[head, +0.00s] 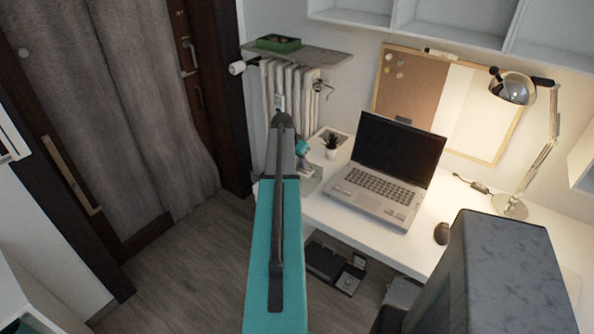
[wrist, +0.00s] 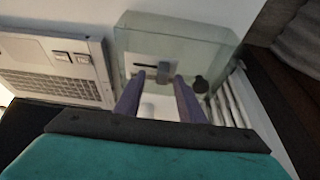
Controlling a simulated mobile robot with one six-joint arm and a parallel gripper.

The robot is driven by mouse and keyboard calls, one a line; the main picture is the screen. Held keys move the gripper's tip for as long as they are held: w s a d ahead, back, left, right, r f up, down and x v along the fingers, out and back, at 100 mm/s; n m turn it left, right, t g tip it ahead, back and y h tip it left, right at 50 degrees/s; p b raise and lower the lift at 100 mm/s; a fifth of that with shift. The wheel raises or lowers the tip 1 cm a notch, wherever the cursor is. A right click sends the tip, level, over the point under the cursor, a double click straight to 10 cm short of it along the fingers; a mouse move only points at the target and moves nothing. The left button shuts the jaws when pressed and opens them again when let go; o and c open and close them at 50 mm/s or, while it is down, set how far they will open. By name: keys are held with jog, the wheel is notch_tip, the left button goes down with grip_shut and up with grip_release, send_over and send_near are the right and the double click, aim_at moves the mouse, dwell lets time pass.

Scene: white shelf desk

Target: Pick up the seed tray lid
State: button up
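The seed tray lid looks to be the clear, greenish box-shaped cover (wrist: 215,45) in the wrist view, with a small grey handle (wrist: 165,72) on a white patch. In the head view a clear edge of it (head: 312,183) shows at the desk's left end, mostly hidden by my arm. My gripper (wrist: 160,76) has its two purple fingers apart, with the tips near the handle, one towards each side. I cannot tell whether they touch it. In the head view my gripper is largely hidden behind my arm.
An open laptop (head: 377,190) stands right of the lid, with a small potted plant (head: 331,147) behind. A mouse (head: 441,233) and a desk lamp (head: 513,90) are farther right. A radiator (head: 291,88) with a shelf and green tray (head: 278,43) stands behind. Floor is open at left.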

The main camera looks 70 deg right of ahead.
grip_shut()
jog(key=shift+r, duration=0.2)
dwell(0.5)
jog(key=shift+r+b, duration=0.9)
jog(key=shift+r, duration=0.6)
jog(key=s+a+b, duration=0.1)
jog(key=a+b, duration=0.1)
jog(key=a, duration=0.6)
jog(key=s+a+r+b, duration=0.1)
jog(key=s+a, duration=0.1)
jog(key=a, duration=0.5)
jog(key=shift+a+r+b, duration=0.3)
jog(key=shift+a+b, duration=0.05)
jog(key=shift+w, duration=0.15)
